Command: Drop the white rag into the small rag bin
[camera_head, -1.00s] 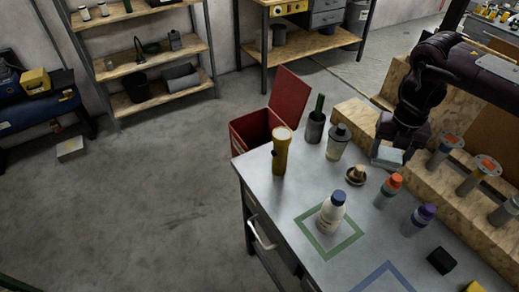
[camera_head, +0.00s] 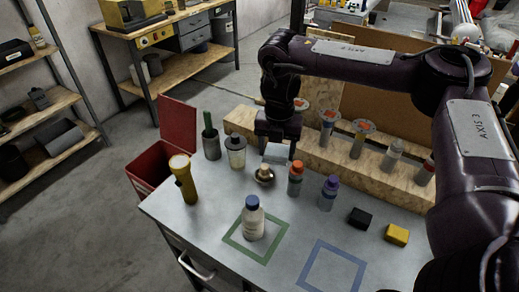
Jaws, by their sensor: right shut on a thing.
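My right gripper (camera_head: 278,143) is shut on the white rag (camera_head: 277,153), a small pale folded piece that hangs under the fingers. It is held above the back part of the metal table, just behind a small brass-coloured piece (camera_head: 264,176). The red bin (camera_head: 150,171) stands at the table's far left corner with its lid (camera_head: 178,125) open. It is to the left of the gripper, and its floor is hidden from here. My left gripper is not in view.
Between rag and bin stand a grey cup with a green handle (camera_head: 212,146), a clear jar (camera_head: 236,154) and a yellow flashlight (camera_head: 184,180). Bottles (camera_head: 296,180) stand right of the brass piece. A wooden rack (camera_head: 340,155) runs along the back.

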